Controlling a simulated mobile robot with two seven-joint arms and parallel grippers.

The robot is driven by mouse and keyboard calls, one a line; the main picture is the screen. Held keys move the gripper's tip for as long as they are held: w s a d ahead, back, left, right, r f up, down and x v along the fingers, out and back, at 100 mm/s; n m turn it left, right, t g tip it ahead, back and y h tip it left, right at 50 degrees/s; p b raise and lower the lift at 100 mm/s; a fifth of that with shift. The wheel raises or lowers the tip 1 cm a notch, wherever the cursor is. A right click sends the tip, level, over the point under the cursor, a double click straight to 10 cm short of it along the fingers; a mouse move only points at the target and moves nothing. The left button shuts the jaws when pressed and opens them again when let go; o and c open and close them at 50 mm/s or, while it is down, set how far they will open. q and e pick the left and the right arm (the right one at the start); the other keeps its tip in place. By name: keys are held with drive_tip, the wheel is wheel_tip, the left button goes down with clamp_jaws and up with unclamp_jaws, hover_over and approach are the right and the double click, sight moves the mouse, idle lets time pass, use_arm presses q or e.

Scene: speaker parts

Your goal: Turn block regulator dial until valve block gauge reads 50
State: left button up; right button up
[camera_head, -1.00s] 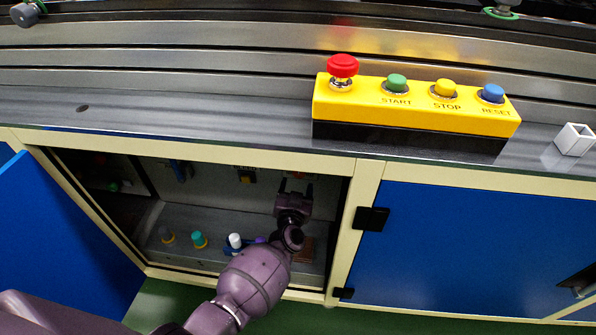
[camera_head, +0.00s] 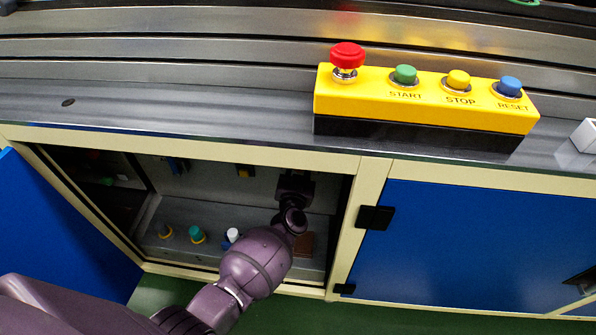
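My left arm reaches from the lower left into an open cabinet under the worktop. Its gripper (camera_head: 295,183) is near the cabinet's right inner wall, in front of the back panel. Its fingertips are dark and blurred against the panel, so I cannot tell their opening or any contact. A blue fitting (camera_head: 175,166) and a yellow fitting (camera_head: 244,171) are on the back panel. I cannot make out the regulator dial or a gauge reading. My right gripper is not in view.
A blue door (camera_head: 60,235) stands open at the left, and a closed blue door (camera_head: 460,245) is at the right. A cream post (camera_head: 358,220) divides them. A yellow button box (camera_head: 425,105) stands on the worktop. A brown block (camera_head: 304,243) lies behind my forearm.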

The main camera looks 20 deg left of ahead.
use_arm(q)
drive_tip(key=shift+c, duration=0.6)
drive_tip(key=shift+n, duration=2.2)
drive_tip(key=o, duration=0.9)
